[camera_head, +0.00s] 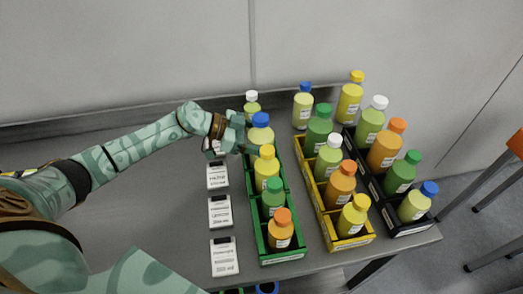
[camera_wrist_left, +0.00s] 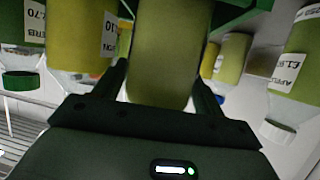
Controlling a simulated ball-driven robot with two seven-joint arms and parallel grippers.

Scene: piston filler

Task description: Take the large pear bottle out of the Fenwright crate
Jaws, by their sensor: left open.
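A large yellow-green bottle with a blue cap (camera_head: 260,120) stands upright at the far end of the green crate (camera_head: 283,257). My left gripper (camera_head: 248,140) is beside it, and its fingers are open. In the left wrist view, the gripper (camera_wrist_left: 160,92) has one finger on each side of an olive-green bottle body (camera_wrist_left: 166,45). I cannot tell whether the fingers touch it. Its label is not in sight, so I cannot read whether it is pear. The crate names are too small to read. My right gripper is not in view.
The green crate also holds yellow-, green- and orange-capped bottles, with a white-capped bottle (camera_head: 251,104) behind. A yellow crate (camera_head: 352,243) and a black crate (camera_head: 412,229) of bottles stand to the right. Several cards (camera_head: 220,211) lie left of the green crate. The table's left is mostly clear.

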